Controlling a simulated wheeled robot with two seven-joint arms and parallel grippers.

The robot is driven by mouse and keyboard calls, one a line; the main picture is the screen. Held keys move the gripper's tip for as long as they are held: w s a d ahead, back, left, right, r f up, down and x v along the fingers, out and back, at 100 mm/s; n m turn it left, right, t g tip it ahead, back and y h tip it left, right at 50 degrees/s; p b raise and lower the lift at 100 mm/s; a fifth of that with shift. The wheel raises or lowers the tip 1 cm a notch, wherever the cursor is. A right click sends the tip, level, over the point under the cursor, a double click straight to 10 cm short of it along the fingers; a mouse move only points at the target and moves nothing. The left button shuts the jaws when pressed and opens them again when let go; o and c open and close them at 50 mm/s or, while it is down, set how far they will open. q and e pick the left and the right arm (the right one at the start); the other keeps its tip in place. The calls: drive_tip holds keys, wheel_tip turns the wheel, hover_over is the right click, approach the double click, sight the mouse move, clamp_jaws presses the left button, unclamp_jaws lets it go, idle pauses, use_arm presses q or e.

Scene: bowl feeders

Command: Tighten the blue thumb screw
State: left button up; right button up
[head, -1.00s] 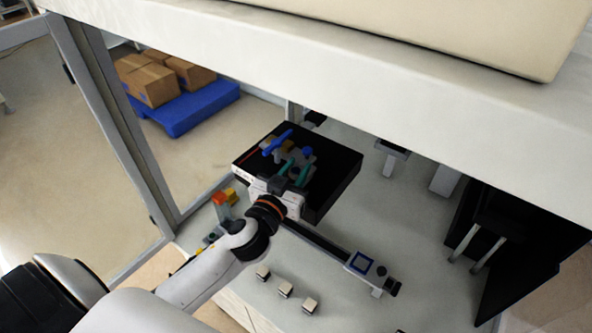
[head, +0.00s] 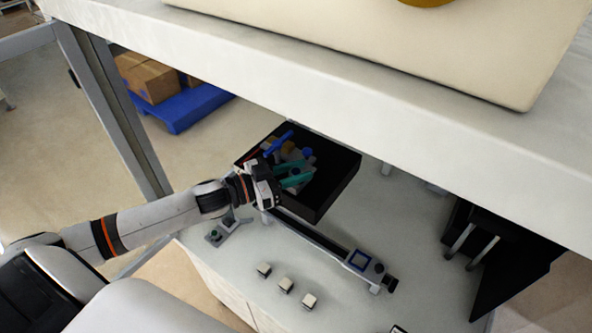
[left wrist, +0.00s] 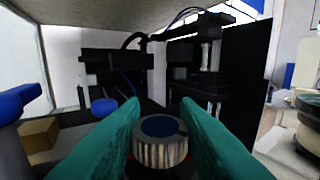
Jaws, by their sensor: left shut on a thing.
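The blue thumb screw (left wrist: 161,143) shows in the left wrist view as a round, ribbed grey knob with a dark blue ring on top. It stands upright between the two teal fingers of my left gripper (left wrist: 160,138), which is shut on its sides. In the head view my left gripper (head: 293,175) is over the black box-like unit (head: 336,178), coming in from the left. The screw cannot be made out there behind the fingers. My right gripper is in neither view.
A blue lever handle (head: 279,143) and a blue round cap (head: 308,152) are close by the gripper. A dark rail (head: 315,237) with a blue square frame lies in front. Several small blocks (head: 286,284) sit nearer. A white shelf (head: 330,75) overhangs the unit.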

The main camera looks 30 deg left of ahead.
use_arm(q)
drive_tip(key=shift+h, duration=0.3)
drive_tip(key=o, duration=1)
drive_tip(key=shift+c, duration=0.2)
drive_tip(key=shift+s+a+f, duration=0.15)
drive_tip(key=shift+s+a, duration=0.05)
drive_tip(key=shift+s, duration=0.05)
drive_tip(key=b+v, duration=0.1)
drive_tip(key=v, duration=1)
drive_tip(key=shift+a+r, duration=0.15)
drive_tip(key=shift+r, duration=0.15)
